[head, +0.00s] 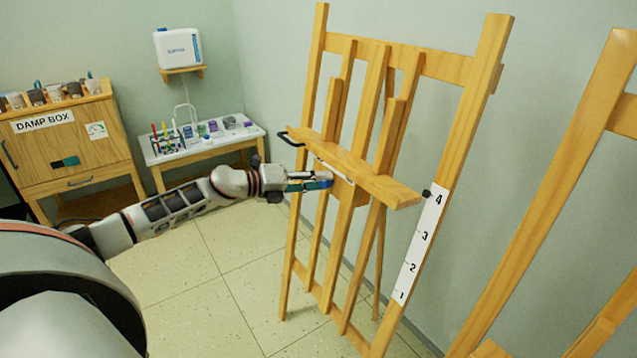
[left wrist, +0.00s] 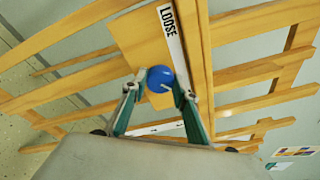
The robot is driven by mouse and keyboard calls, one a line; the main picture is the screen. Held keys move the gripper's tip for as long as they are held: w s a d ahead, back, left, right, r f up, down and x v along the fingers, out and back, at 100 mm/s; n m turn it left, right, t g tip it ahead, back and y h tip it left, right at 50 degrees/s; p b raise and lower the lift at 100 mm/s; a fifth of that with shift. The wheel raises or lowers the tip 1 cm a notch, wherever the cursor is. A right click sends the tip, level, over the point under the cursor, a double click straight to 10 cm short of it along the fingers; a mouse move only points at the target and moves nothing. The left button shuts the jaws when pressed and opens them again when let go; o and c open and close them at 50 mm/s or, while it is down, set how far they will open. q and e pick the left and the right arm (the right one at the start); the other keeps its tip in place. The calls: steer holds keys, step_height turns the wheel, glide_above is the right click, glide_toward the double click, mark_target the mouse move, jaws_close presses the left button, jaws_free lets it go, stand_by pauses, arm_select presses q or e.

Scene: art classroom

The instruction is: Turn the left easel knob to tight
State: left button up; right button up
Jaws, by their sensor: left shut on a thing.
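The left easel (head: 350,160) is a tall wooden frame with a ledge across its front and a white strip numbered 1 to 4 on its right leg. A round blue knob (left wrist: 159,77) with a small white mark sits on the easel, beside a white strip whose visible word is LOOSE (left wrist: 172,20). The other end of the strip is partly hidden behind my fingers. My left gripper (head: 322,182) is below the ledge, shut on the knob. In the left wrist view its teal fingertips (left wrist: 158,90) lie on either side of the knob. My right gripper is not in view.
A second wooden easel (head: 545,185) stands to the right. A black handle (head: 288,139) sticks out at the ledge's left end. Behind are a white-topped table (head: 205,140) with art supplies and a damp box cabinet (head: 70,150). The tiled floor (head: 200,280) in front is clear.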

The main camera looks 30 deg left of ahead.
arm_select(q)
steer(key=shift+m, duration=0.6)
steer(key=o, duration=1.1)
steer(key=shift+d, duration=0.1)
steer(key=shift+s, duration=0.1)
steer(key=v, duration=1.2)
